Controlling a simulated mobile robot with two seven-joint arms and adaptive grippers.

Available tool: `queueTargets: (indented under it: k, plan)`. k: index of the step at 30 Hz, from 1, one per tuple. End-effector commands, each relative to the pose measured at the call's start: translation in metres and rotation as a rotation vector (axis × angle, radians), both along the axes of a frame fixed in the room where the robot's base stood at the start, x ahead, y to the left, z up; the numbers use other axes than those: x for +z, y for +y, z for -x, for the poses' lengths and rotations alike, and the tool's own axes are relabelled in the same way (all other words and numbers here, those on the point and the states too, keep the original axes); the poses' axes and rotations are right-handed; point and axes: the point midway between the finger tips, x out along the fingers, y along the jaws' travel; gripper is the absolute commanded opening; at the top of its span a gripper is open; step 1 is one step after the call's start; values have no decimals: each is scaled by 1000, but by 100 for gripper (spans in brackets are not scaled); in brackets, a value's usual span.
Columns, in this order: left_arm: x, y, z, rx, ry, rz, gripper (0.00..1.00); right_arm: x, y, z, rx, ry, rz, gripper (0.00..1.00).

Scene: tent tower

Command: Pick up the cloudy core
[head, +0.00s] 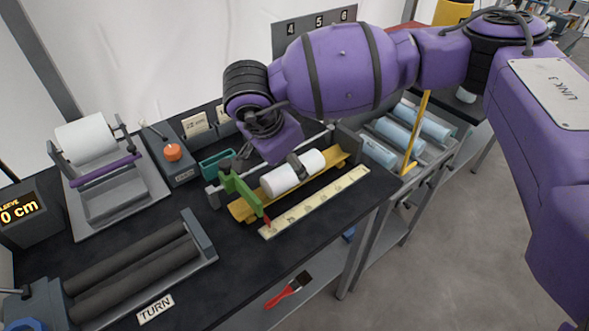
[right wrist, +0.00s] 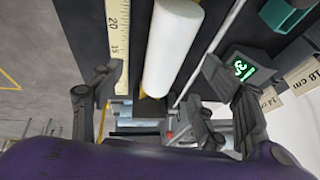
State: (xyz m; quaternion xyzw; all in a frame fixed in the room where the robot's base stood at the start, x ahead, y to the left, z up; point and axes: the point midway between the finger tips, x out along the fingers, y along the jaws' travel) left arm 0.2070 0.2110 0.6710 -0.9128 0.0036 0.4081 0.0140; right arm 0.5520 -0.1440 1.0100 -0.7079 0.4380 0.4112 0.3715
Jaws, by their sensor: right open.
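A white, opaque cylinder, which looks like the cloudy core (head: 283,181), lies in a yellow trough (head: 243,210) on the dark bench; it also shows in the right wrist view (right wrist: 172,50). My right gripper (head: 298,163) is above it, with one dark finger seen in front of the cylinder. In the right wrist view my right gripper (right wrist: 160,105) is open, its fingers spread to either side of the cylinder's line. I cannot tell whether the fingers touch it. My left gripper is not in view.
A ruler (head: 315,202) lies along the trough's front, and a green bracket (head: 240,187) stands at its left end. Pale blue cylinders (head: 393,134) lie in a rack at right, behind a yellow post (head: 416,135). Dark rollers (head: 130,262) and a paper-roll stand (head: 115,205) are at left.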

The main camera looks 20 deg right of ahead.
Motion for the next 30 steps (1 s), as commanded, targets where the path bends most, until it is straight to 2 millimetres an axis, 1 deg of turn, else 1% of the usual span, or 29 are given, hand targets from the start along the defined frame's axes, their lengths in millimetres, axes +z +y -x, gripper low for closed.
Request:
queueTargets:
  k: [1, 3, 4, 12, 15, 21, 30]
  plan:
    - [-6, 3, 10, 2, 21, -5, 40, -7, -3, -2, -2, 2, 0, 68]
    - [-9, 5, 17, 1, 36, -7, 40, -14, -5, -4, -4, 4, 1, 68]
    - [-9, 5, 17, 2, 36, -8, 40, -17, -6, -5, -3, 3, 0, 68]
    - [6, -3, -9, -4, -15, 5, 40, -51, -16, -18, -3, 3, -3, 68]
    - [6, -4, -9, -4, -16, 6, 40, -55, -18, -19, -3, 2, -3, 68]
    - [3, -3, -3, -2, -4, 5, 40, -55, -18, -19, -2, 1, -4, 68]
    - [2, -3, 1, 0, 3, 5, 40, -55, -18, -19, -3, 2, -4, 29]
